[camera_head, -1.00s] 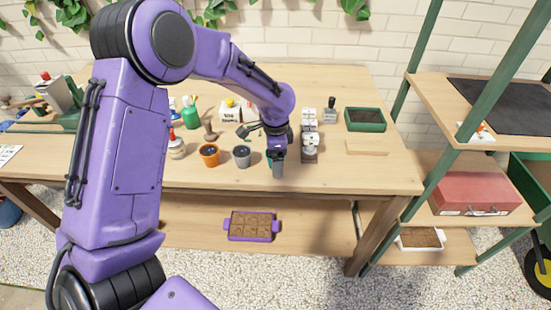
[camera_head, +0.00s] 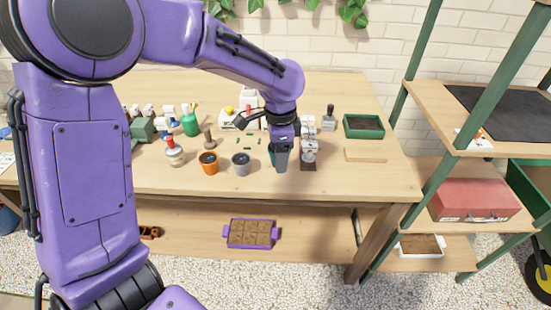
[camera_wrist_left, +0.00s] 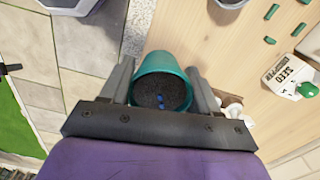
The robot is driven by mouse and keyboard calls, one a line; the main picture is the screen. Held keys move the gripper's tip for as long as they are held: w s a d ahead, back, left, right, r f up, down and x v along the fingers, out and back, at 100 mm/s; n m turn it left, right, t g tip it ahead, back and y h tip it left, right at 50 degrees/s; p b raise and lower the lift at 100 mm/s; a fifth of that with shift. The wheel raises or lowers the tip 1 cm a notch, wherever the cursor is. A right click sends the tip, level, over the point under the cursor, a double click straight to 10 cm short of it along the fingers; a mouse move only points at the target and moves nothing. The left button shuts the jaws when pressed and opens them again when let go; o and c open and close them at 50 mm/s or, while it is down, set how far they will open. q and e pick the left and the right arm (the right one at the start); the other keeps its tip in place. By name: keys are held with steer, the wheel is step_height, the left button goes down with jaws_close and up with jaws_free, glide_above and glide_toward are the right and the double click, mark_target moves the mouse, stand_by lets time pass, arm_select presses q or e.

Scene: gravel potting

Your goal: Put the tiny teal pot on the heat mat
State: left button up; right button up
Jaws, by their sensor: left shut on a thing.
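The tiny teal pot (camera_wrist_left: 160,62) is between the two fingers of my left gripper (camera_wrist_left: 158,84) in the left wrist view, filled with dark soil with small blue bits on top. The gripper is shut on it. In the head view my left gripper (camera_head: 281,162) is at the workbench's front part, right of the grey pot, and mostly hides the teal pot (camera_head: 271,153). A flat black mat (camera_head: 505,112), which looks like the heat mat, lies on the upper shelf of the rack at the right, far from the gripper. My right gripper is not in view.
An orange pot (camera_head: 209,168) and a grey pot (camera_head: 241,169) stand left of the gripper. A dark-based stand (camera_head: 308,160) is close on its right. A green-framed rack (camera_head: 415,150) with a red case (camera_head: 474,200) stands right of the bench (camera_head: 360,182). The mat's surface looks clear.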

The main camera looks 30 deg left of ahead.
arm_select(q)
steer(key=s+d+r+p, duration=0.3)
steer(key=s+d+r, duration=0.1)
steer(key=s+d, duration=0.2)
steer(key=w+d+f+n, duration=0.2)
steer(key=w+f+n, duration=0.3)
steer(key=f+n, duration=0.3)
steer(key=shift+w+d+n, duration=0.2)
steer(key=shift+w+n, duration=0.2)
steer(key=shift+n, duration=0.6)
